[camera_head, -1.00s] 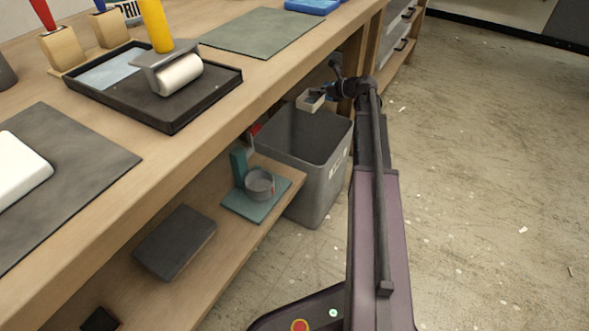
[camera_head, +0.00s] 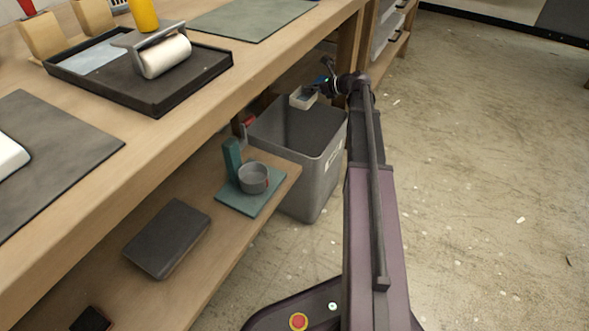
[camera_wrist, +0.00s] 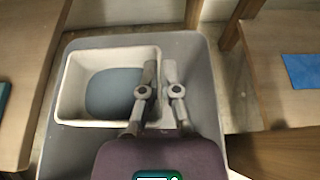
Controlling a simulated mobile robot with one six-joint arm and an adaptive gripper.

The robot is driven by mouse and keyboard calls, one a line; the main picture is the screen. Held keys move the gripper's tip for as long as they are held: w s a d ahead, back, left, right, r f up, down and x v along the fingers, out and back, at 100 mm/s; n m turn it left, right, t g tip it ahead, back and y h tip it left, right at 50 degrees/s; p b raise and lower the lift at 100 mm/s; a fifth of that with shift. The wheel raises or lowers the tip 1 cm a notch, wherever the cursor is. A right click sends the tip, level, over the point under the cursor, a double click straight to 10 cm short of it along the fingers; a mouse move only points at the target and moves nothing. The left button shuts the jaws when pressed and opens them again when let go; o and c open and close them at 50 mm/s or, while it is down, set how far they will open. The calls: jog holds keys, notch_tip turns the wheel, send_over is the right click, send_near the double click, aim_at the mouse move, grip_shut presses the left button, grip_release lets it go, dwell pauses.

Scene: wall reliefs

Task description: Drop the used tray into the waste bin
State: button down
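The used tray is a small cream-white open box with a grey-blue patch on its floor. In the wrist view the tray (camera_wrist: 72,85) sits upright over the bin opening, left of centre. In the head view the tray (camera_head: 303,101) shows small above the bin's back edge. My gripper (camera_wrist: 160,72) is shut on the tray's right wall, one finger inside and one outside. The waste bin (camera_head: 313,178) is a grey open-topped box on the floor, beside the bench. Its rim (camera_wrist: 205,70) surrounds the tray in the wrist view. The bin's bottom is hidden.
The wooden bench (camera_head: 215,105) stands left of the bin, its lower shelf (camera_head: 185,270) close to the bin's side. A grey cup (camera_head: 254,178) stands on a teal stand on that shelf. A black inking tray (camera_head: 150,92) with a roller lies on top. Floor at right is open.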

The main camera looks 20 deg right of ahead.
aim_at(309, 95)
jog(key=shift+f+b, duration=1.35)
jog(key=shift+f, duration=0.35)
jog(key=c, duration=0.7)
grip_release()
jog(key=shift+r, duration=0.2)
